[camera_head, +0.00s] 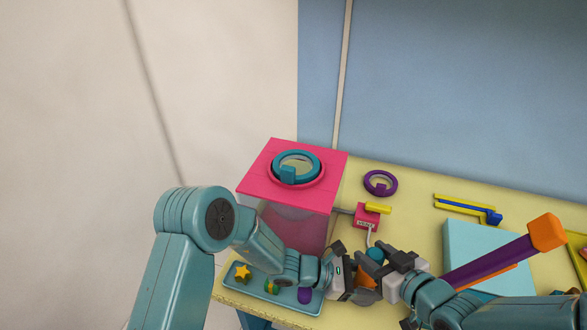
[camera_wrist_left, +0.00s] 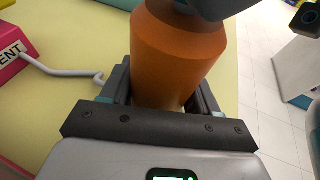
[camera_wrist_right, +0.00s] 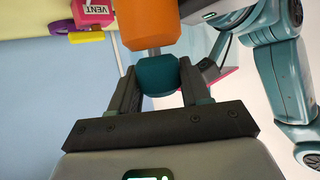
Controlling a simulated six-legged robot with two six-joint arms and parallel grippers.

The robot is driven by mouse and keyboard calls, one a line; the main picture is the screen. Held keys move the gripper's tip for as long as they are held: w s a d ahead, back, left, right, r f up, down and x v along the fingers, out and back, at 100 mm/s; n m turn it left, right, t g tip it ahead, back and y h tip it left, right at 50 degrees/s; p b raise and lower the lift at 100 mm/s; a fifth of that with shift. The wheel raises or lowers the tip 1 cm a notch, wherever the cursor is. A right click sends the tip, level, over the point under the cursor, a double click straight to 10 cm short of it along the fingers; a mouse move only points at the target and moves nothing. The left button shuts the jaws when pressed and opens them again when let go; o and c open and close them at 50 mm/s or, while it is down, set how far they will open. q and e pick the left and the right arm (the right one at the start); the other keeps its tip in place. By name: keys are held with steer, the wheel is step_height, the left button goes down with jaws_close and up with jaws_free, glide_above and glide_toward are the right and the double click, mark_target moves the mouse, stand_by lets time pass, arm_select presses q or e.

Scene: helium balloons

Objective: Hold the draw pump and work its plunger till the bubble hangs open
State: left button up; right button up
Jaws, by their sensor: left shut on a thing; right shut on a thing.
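The draw pump has an orange body (camera_wrist_left: 178,55) and a teal plunger knob (camera_wrist_right: 157,75). My left gripper (camera_head: 352,278) is shut around the orange body. My right gripper (camera_head: 380,266) is shut on the teal knob. In the right wrist view a short length of grey rod shows between knob and body. A pale hose (camera_wrist_left: 62,72) runs from the pink vent box (camera_head: 366,217) towards the pump. A pink-topped stand (camera_head: 258,170) carries a teal ring (camera_head: 296,167). A greyish translucent shape (camera_head: 290,211) shows under its top; I cannot tell whether it is the bubble.
A blue-grey tray (camera_head: 310,303) with a yellow star and small pieces lies front left. A purple ring (camera_head: 380,183), a yellow-and-blue tool (camera_head: 468,208), a pale blue block (camera_head: 480,245) and a purple bar with orange end (camera_head: 495,260) are on the yellow table (camera_head: 415,205).

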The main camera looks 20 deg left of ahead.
mark_target(376, 254)
steer(key=shift+r, duration=1.75)
step_height(376, 254, down, 3)
steer(key=shift+f, duration=0.15)
steer(key=o, duration=1.1)
steer(key=shift+v, duration=3)
arm_select(q)
steer(key=o, duration=1.4)
